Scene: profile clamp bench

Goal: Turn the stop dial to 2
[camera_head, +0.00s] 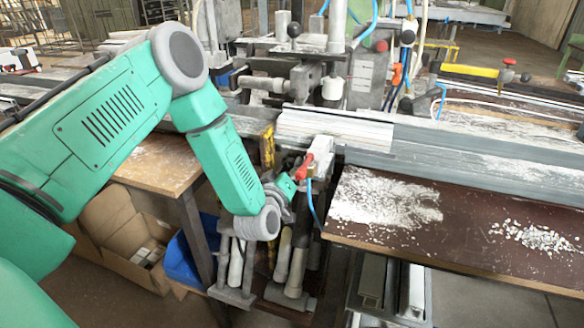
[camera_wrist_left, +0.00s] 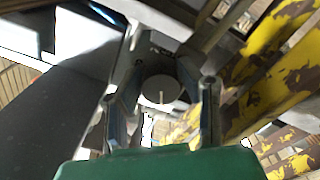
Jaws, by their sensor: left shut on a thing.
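The stop dial (camera_wrist_left: 161,91) shows in the left wrist view as a round pale grey face with a short light line, which points downward in that picture. Its number marks are not readable. My left gripper (camera_wrist_left: 159,72) has its dark fingers on both sides of the dial and is shut on it. In the head view my left gripper (camera_head: 286,190) is low at the front of the bench, beside a red lever. The dial cannot be made out there. My right gripper is not in view.
The red lever (camera_head: 303,166) and a blue hose (camera_head: 313,202) are close to my left gripper. A brown board (camera_head: 450,215) with white chips lies to the right. Worn yellow bars (camera_wrist_left: 285,50) stand close on the right in the wrist view. A wooden table (camera_head: 160,165) is at left.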

